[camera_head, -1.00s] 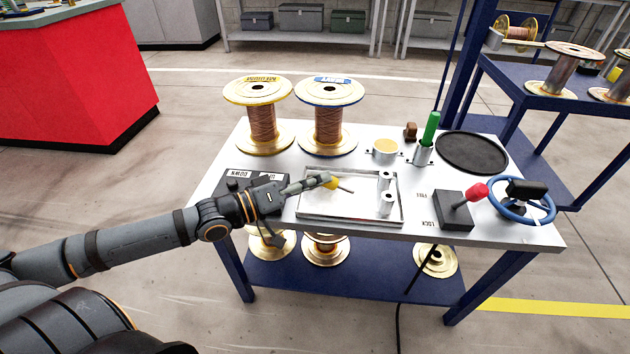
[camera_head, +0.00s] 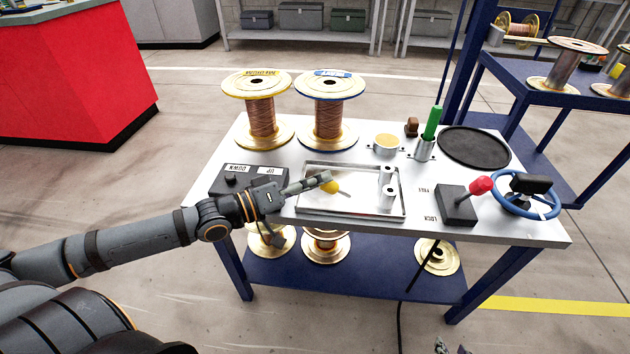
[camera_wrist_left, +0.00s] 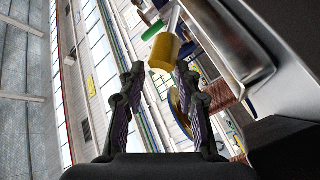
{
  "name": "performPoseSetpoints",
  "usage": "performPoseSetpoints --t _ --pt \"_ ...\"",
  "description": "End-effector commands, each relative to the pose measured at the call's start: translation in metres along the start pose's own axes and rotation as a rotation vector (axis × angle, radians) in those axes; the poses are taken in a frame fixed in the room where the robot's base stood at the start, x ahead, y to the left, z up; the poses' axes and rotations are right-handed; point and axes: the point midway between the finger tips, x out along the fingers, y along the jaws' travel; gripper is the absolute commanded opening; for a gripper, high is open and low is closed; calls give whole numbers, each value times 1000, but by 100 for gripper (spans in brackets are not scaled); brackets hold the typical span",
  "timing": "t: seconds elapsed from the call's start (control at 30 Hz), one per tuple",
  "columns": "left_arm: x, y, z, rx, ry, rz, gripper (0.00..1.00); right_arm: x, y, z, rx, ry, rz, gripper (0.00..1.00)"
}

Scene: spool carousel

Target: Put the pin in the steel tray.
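The pin (camera_head: 330,187) has a yellow head and a thin silver shaft that points right. It is over the left half of the steel tray (camera_head: 352,214), a shallow rectangle on the bench, and looks to be lying on its floor. My left gripper (camera_head: 326,178) is at the pin's head, above the tray. In the left wrist view the fingertips (camera_wrist_left: 159,72) stand apart, with the yellow head (camera_wrist_left: 163,52) just beyond them; I see no firm grip. Only two small tips of my right gripper (camera_head: 451,348) show at the bottom edge, apart and empty.
Two metal cylinders (camera_head: 387,183) stand at the tray's right end. A black control box (camera_head: 228,180) is left of it. Behind are two copper spools (camera_head: 261,118). A red-knobbed lever (camera_head: 481,185) and a blue handwheel (camera_head: 527,207) are at the right.

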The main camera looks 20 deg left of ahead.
Motion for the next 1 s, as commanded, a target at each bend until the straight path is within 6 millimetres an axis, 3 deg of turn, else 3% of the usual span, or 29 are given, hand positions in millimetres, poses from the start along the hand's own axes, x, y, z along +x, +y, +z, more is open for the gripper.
performPoseSetpoints --t 0.1,0.63,1.0 --pt "0 0 0 0 0 0 53 0 0 0 0 -1 0 40" --pt "0 4 -4 0 0 0 53 -4 0 -4 0 0 0 40" --pt "-1 67 -54 0 0 0 53 -61 -7 -60 0 -1 0 40"
